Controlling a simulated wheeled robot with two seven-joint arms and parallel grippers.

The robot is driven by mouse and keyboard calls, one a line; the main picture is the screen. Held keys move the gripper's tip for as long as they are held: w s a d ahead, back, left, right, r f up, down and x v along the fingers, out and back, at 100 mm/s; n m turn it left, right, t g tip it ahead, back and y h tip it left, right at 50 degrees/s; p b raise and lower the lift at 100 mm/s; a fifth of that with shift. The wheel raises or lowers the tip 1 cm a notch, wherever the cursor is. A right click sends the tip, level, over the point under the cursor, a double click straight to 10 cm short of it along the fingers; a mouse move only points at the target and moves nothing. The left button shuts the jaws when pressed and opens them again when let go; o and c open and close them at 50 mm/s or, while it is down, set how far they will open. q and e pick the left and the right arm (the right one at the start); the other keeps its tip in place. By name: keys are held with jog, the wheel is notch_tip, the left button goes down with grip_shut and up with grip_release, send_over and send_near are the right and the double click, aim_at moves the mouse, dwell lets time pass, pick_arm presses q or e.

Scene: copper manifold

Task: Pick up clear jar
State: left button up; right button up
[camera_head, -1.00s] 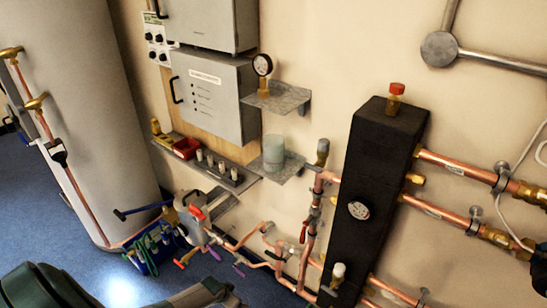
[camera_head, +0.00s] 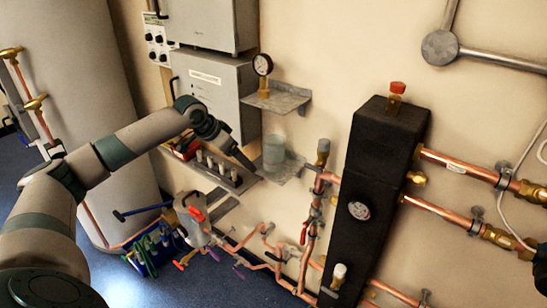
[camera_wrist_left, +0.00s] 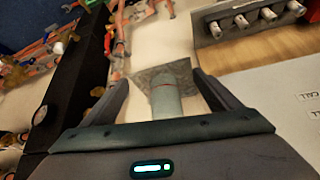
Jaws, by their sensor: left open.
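The clear jar (camera_head: 274,150) stands upright on a small grey wall shelf (camera_head: 291,175) in the head view. My left gripper (camera_head: 247,163) is just to the left of the jar. In the left wrist view the jar (camera_wrist_left: 165,98) shows between the two open fingers (camera_wrist_left: 162,92), beyond them, and no contact is visible. The left gripper is open and empty. My right gripper is not clearly in view.
A black manifold block (camera_head: 369,190) with copper pipes (camera_head: 455,160) stands right of the jar. A higher shelf (camera_head: 281,100) holds a gauge (camera_head: 263,65). A rail with several white-capped fittings (camera_head: 222,170) lies left. Grey boxes (camera_head: 215,95) hang above.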

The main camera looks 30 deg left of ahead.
aim_at(265, 147)
pick_arm(q)
jog(key=shift+w, duration=0.1)
jog(key=w+d+p, duration=0.1)
jog(key=w, duration=0.2)
jog(key=w+d+p, duration=0.1)
jog(key=w, duration=0.2)
jog(key=w+p, duration=0.1)
jog(key=w, duration=0.2)
jog(key=shift+w+d, duration=0.35)
jog(key=shift+d, duration=0.05)
jog(key=shift+w+d+f+p, duration=0.1)
jog(key=shift+w+p, duration=0.2)
jog(key=shift+w, duration=0.25)
jog(key=shift+w+d, duration=0.1)
jog(key=shift+w, duration=0.15)
jog(key=shift+p+x, duration=0.9)
jog(key=shift+x, duration=1.6)
jog(key=shift+w, duration=0.1)
